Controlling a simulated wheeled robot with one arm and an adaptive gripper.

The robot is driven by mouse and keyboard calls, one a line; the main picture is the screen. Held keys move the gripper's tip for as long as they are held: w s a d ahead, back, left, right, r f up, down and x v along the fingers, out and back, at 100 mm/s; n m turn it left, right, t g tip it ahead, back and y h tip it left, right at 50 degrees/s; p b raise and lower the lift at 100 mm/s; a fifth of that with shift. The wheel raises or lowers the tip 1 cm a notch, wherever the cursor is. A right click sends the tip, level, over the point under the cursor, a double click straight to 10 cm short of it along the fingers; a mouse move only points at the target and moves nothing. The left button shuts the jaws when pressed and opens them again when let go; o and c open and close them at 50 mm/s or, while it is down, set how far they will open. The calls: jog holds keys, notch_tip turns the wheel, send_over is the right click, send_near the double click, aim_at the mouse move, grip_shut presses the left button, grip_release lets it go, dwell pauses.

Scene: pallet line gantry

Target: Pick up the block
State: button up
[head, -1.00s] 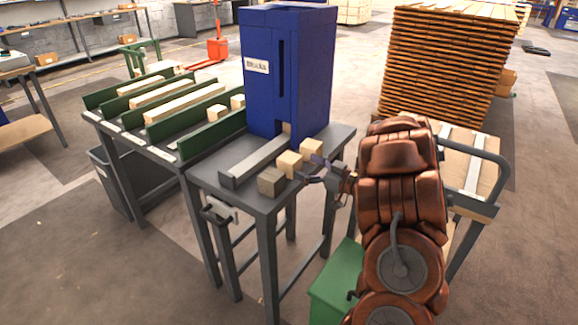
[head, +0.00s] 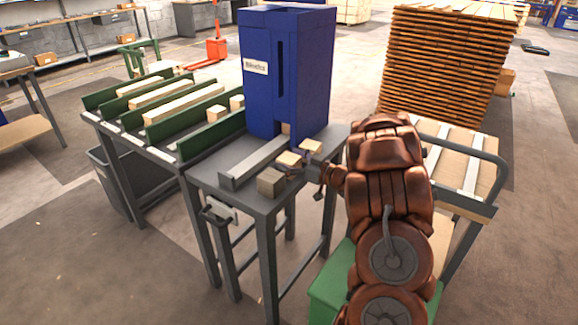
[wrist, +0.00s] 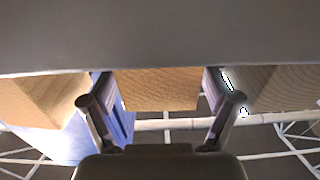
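Three wooden blocks stand in a row on the grey table (head: 232,198) beside a grey bar. The middle block (head: 287,159) is pale, the far block (head: 311,146) is pale, and the near block (head: 270,182) is greyer. My gripper (head: 295,165) reaches in from the right at the middle block. In the wrist view the middle block (wrist: 158,88) lies between my two open fingers, with a finger close to each side and narrow gaps showing. The other blocks sit just outside the fingers, at left (wrist: 45,97) and right (wrist: 285,85).
A blue dispenser tower (head: 290,75) stands at the back of the table. The grey bar (head: 252,163) lies left of the blocks. A green-railed rack (head: 212,135) with wood pieces is at left. A cart (head: 465,208) is at right, with stacked planks (head: 445,65) behind.

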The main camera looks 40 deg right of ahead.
aim_at(289, 158)
jog(key=c, duration=1.1)
jog(key=shift+c, duration=0.2)
jog(key=shift+r, duration=0.1)
notch_tip(289, 158, up, 10)
jog(key=shift+f, duration=0.1)
